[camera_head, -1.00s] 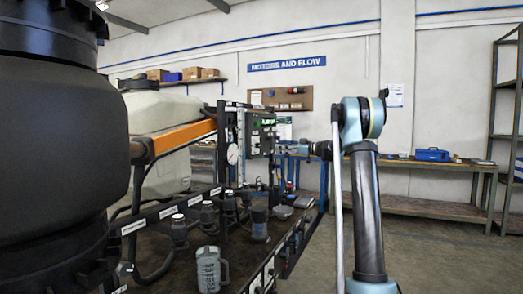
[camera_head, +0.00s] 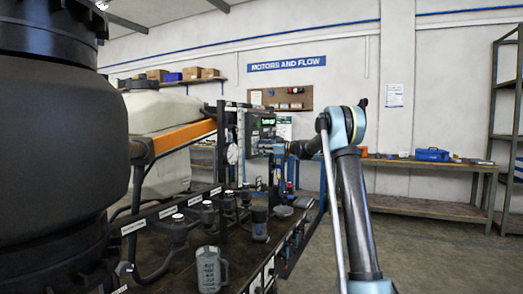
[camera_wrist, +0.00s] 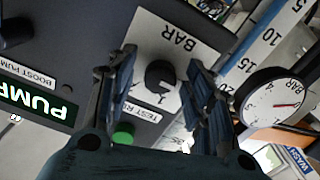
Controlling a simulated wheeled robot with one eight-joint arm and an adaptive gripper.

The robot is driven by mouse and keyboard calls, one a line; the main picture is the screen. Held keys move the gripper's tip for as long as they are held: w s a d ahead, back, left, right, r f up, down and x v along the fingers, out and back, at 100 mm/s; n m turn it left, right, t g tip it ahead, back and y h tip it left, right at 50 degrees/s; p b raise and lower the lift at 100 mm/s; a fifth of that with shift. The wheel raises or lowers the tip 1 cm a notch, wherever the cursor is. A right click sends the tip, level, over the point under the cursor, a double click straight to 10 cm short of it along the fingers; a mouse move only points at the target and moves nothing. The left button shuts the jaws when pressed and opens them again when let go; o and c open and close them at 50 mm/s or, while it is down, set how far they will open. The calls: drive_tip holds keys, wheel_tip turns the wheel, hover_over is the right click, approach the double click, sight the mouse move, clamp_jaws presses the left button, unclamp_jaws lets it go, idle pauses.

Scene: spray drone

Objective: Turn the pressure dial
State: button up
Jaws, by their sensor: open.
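The pressure dial (camera_wrist: 160,82) is a round black knob on a pale plate marked BAR, on a dark control panel (camera_wrist: 80,40). In the wrist view it lies between the two fingers of my open gripper (camera_wrist: 162,90), which point toward the panel on either side of it. I cannot tell whether the fingers touch the knob. In the head view my gripper (camera_head: 270,147) is at the front of the panel (camera_head: 254,128) on the rig, and the knob is hidden there.
A pressure gauge (camera_wrist: 272,102) and a blue-edged scale stand right of the panel. In the head view a measuring jug (camera_head: 211,268) and several capped bottles stand on the bench. Open floor lies to the right.

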drive_tip(key=c, duration=1)
drive_tip(key=shift+c, duration=0.2)
drive_tip(key=shift+m, duration=0.4)
drive_tip(key=m, duration=3.5)
drive_tip(key=shift+d+f, duration=0.1)
